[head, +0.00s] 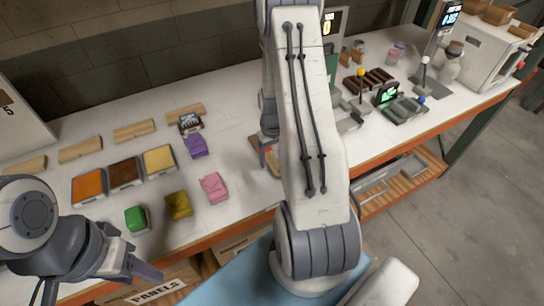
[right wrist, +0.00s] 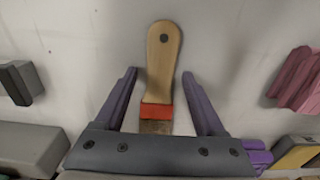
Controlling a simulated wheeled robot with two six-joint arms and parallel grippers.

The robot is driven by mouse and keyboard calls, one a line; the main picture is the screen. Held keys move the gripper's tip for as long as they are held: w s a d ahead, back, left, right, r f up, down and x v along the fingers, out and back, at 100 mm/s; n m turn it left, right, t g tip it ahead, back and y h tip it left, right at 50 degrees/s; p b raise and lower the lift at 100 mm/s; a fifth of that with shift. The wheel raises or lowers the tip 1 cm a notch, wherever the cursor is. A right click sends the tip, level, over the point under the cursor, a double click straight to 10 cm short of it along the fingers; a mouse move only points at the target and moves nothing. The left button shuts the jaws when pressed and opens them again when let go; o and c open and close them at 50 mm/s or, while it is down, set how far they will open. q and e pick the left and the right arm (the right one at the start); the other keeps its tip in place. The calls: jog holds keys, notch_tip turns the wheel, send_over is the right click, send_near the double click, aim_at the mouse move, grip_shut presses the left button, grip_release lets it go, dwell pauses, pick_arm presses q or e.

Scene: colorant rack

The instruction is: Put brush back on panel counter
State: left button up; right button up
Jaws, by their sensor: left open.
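The brush (right wrist: 164,62) has a pale wooden handle and a red band, and lies over the white counter surface (right wrist: 225,70) in the right wrist view. My right gripper (right wrist: 160,85) is open, with one finger on each side of the brush and a gap on both sides. In the head view my right gripper (head: 268,143) is low over the white counter (head: 235,125), mostly hidden by my arm; the brush cannot be made out clearly there. My left gripper (head: 98,284) is open and empty at the lower left, in front of the counter edge.
Orange (head: 89,187), brown (head: 125,172) and yellow (head: 159,160) trays stand on the left of the counter. Green (head: 136,219), olive (head: 178,205), pink (head: 214,188) and purple (head: 196,146) blocks lie nearby. Scales and a rack stand at the right.

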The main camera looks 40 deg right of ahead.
jog(key=shift+r, duration=0.1)
notch_tip(320, 180, up, 12)
jog(key=b, duration=0.2)
jog(key=a+r+n, duration=0.2)
jog(key=a, duration=0.7)
jog(key=a+r+n, duration=0.2)
jog(key=a+r, duration=0.1)
jog(key=a, duration=0.6)
jog(key=s+a+r+n, duration=0.1)
jog(key=s+a+n, duration=0.2)
jog(key=s+a, duration=0.4)
jog(key=s+a+r+n+y, duration=0.1)
jog(key=s+a+n, duration=0.1)
jog(key=s+a, duration=0.6)
jog(key=shift+s+r+n, duration=0.25)
jog(key=shift+s+n, duration=0.15)
jog(key=shift+s, duration=0.8)
jog(key=shift+a, duration=0.25)
